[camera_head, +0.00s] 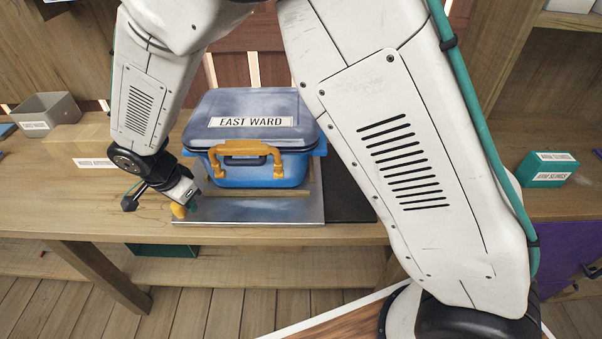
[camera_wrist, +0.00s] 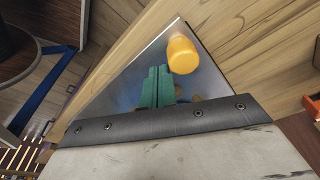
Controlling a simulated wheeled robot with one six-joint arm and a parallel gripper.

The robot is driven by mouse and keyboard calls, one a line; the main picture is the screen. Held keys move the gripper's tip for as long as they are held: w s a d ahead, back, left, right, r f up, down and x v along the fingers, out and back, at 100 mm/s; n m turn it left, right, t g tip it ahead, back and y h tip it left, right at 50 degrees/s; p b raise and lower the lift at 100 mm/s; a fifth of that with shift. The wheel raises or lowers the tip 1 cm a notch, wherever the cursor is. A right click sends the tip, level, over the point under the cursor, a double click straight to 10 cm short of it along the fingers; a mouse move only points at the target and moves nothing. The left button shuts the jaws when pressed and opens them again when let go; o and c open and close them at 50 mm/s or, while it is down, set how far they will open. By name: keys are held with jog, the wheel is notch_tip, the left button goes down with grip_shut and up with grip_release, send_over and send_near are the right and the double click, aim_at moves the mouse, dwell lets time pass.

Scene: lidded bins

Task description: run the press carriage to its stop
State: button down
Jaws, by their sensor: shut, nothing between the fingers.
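A yellow-orange knob (camera_head: 178,210) stands at the front left corner of a grey metal plate (camera_head: 270,211) on the wooden bench. The knob also shows in the wrist view (camera_wrist: 181,55), just beyond my fingertips and to their right. My gripper (camera_head: 194,206) is low over the plate's left end, close beside the knob. Its green fingers (camera_wrist: 157,88) are shut with nothing between them. Whether they touch the knob I cannot tell. A blue bin (camera_head: 262,172) with a closed grey-blue lid labelled EAST WARD and a yellow handle stands on the plate. I cannot make out which part is the press carriage.
A cardboard box (camera_head: 85,146) and a grey open bin (camera_head: 46,114) stand left on the bench (camera_head: 60,205). A dark mat (camera_head: 347,197) lies right of the plate. A green box (camera_head: 548,170) is far right. The bench front left is clear.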

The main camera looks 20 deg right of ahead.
jog(key=shift+s+d, duration=0.2)
jog(key=shift+d, duration=0.3)
notch_tip(320, 180, up, 7)
dwell(0.6)
dwell(0.4)
